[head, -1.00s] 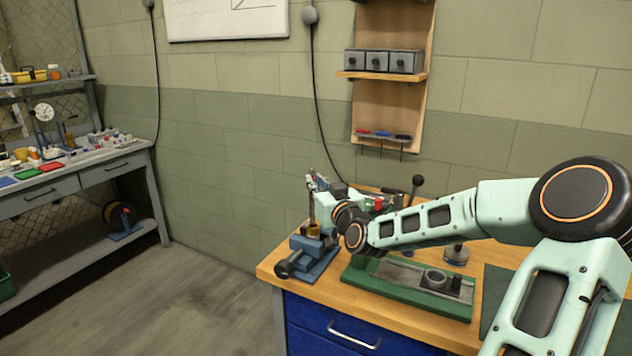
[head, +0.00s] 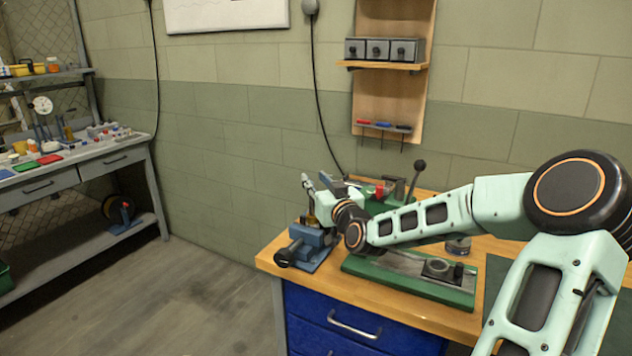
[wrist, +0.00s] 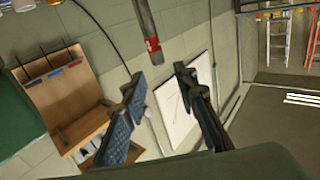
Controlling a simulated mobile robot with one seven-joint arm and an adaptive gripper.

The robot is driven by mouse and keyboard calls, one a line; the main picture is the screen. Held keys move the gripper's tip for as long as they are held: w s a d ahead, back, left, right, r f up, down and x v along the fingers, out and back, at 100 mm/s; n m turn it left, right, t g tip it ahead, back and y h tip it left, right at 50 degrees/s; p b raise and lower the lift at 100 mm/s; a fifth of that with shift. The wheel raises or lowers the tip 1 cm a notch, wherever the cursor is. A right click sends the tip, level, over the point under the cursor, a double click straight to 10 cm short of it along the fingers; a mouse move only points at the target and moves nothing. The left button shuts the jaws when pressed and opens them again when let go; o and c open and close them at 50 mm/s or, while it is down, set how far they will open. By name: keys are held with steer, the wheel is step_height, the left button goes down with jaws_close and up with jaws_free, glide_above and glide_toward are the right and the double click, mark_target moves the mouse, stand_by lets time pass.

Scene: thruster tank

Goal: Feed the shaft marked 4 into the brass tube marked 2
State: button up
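In the wrist view a grey shaft (wrist: 145,22) with a red band near its end comes in from the top edge. Its end lies about level with my fingertips, in the gap between them. My gripper (wrist: 161,74) is open, with clear space between each finger and the shaft; any mark on the shaft is too small to read. In the head view my gripper (head: 316,187) is above the blue vise (head: 312,240) at the bench's left end. The brass tube (head: 312,220) shows as a small yellowish piece above the vise, partly hidden; its mark is unreadable.
A green fixture (head: 410,276) with a grey block lies along the bench front, under my arm. A black-knobbed lever (head: 419,165) stands behind my arm. The wooden bench top (head: 275,256) ends just left of the vise. A wall rack (head: 392,95) rises behind.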

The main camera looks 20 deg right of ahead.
steer(key=shift+s+f, duration=0.1)
steer(key=shift+s, duration=0.05)
steer(key=s, duration=1.1)
steer(key=shift+s+a, duration=0.35)
steer(key=shift+s, duration=0.05)
